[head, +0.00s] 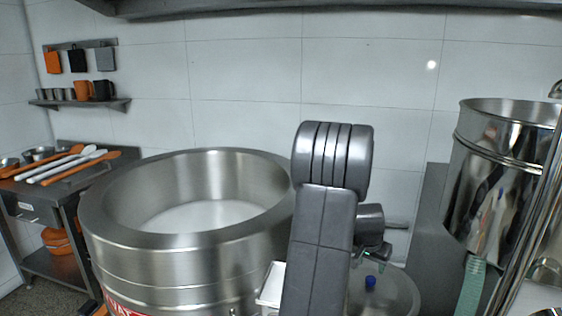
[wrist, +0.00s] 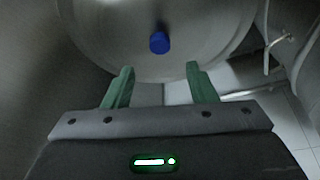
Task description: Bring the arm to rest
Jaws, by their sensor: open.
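My arm (head: 322,235) stands up in the middle of the head view, its grey links bent at the top. My gripper (wrist: 160,88) shows in the wrist view with its two green fingers apart and nothing between them. In the head view the gripper is mostly hidden behind the arm. Beyond the fingertips is a round metal lid (wrist: 205,30) with a blue knob (wrist: 160,43). The blue knob also shows in the head view (head: 370,282), right of the arm. The fingers appear apart from the knob.
A large open steel vat (head: 180,265) stands left of my arm, close to it. A tall steel cylinder (head: 490,180) stands at the right. A side table (head: 35,190) with utensils is at the far left. Shelves (head: 85,104) hang on the tiled wall.

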